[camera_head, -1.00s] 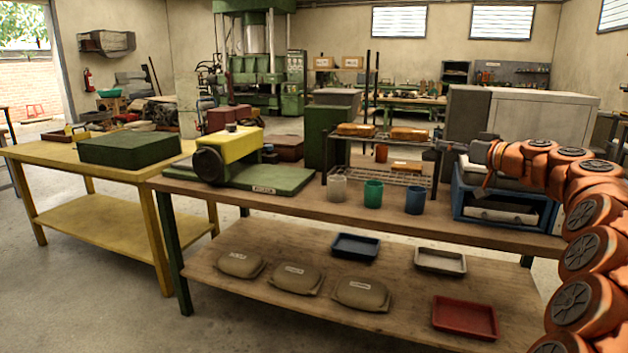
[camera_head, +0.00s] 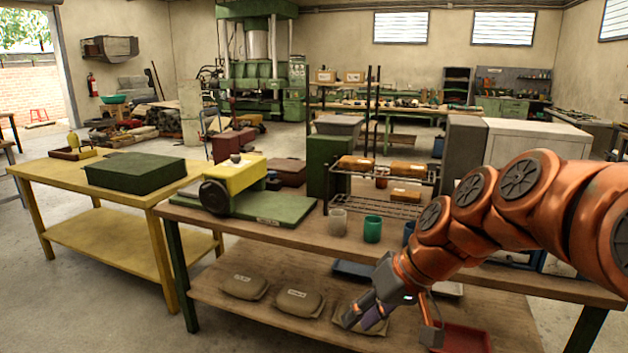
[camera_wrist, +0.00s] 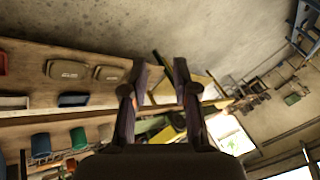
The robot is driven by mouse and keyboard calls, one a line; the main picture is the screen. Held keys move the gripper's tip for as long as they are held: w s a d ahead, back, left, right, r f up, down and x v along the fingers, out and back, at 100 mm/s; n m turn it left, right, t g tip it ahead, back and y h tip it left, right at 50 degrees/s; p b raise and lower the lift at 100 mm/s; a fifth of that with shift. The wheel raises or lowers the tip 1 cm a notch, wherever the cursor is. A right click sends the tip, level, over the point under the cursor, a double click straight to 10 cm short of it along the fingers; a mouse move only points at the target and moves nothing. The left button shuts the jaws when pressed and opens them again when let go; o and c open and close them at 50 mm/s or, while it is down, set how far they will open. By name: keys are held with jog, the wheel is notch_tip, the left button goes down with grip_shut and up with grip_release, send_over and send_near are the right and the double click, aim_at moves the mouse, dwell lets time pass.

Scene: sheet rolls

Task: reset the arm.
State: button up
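My orange arm (camera_head: 500,205) reaches in from the right in the head view, in front of the wooden bench (camera_head: 290,232). My gripper (camera_head: 392,326) hangs low at the arm's end, in front of the bench's lower shelf. In the wrist view my gripper (camera_wrist: 161,78) shows two fingers apart with nothing between them, so it is open and empty. In the head view it overlaps one tan bag (camera_head: 340,317) and a red tray (camera_head: 462,340). I cannot tell how far it is from them.
Green (camera_head: 373,229) and grey cups (camera_head: 337,222) stand on the bench top, with a blue cup partly hidden by my arm. A yellow table (camera_head: 110,235) is at left; floor there is clear.

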jog(key=s+d+f+m+g+h+p, duration=0.1)
jog(key=s+d, duration=0.4)
jog(key=s, duration=0.7)
jog(key=s+d+f+m+g+h+p, duration=0.2)
jog(key=s+d+h+p, duration=0.3)
jog(key=s, duration=0.6)
jog(key=shift+s+d+f+g+p, duration=0.15)
jog(key=shift+s+f+g+p, duration=0.15)
jog(key=shift+s+g+p, duration=0.1)
